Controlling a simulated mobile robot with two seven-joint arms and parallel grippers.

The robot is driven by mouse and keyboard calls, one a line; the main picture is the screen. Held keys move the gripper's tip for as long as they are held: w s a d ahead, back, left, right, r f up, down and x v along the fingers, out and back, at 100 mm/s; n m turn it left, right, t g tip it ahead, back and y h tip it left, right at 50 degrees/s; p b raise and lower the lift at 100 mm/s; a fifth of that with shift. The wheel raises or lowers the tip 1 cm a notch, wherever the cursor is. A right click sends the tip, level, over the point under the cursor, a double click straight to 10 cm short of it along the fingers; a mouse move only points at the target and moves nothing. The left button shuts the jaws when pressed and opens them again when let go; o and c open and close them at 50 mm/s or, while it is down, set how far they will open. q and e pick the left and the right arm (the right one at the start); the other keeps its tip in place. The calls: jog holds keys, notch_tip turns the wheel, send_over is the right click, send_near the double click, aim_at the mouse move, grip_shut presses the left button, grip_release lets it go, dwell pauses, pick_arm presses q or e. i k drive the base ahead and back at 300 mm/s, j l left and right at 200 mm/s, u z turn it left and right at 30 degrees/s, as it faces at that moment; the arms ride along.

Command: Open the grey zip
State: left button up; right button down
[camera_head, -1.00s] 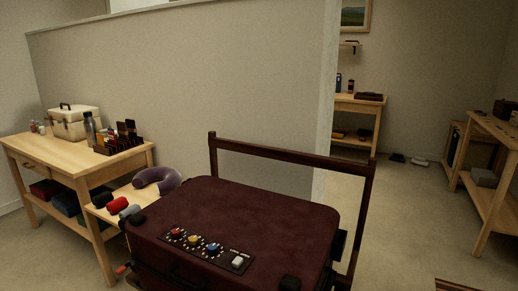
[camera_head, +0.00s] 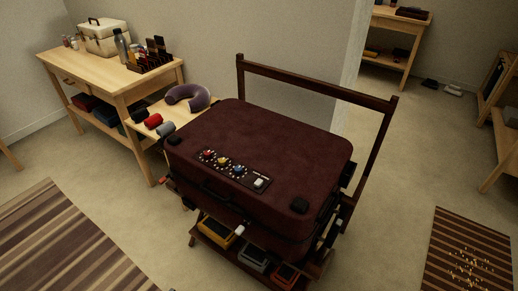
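A dark maroon suitcase (camera_head: 275,135) lies flat and shut on a dark stand with a tall back rail. A black panel on its lid carries a red knob (camera_head: 207,155), a yellow knob (camera_head: 223,161), a blue knob (camera_head: 239,169) and a whitish block (camera_head: 259,182). No grey zip can be made out clearly, as the front side is dark. Neither of my grippers is in view.
Yellow (camera_head: 217,231), grey (camera_head: 254,257) and red (camera_head: 287,275) trays sit under the suitcase. A wooden table (camera_head: 95,67) with a cream case (camera_head: 104,36) stands left, beside a small shelf with a neck pillow (camera_head: 188,97). Striped rugs lie at left (camera_head: 75,245) and right (camera_head: 440,245).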

aim_at(241, 228)
jog(key=k+l+u, duration=0.25)
jog(key=l, duration=0.2)
jog(key=k+l+u, duration=0.3)
jog(key=i+j+u, duration=0.1)
jog(key=j+u, duration=0.15)
jog(key=u, duration=0.25)
jog(key=k+l+z, duration=0.1)
jog(key=z, duration=0.15)
jog(key=k+l+z, duration=0.1)
jog(key=l+z, duration=0.15)
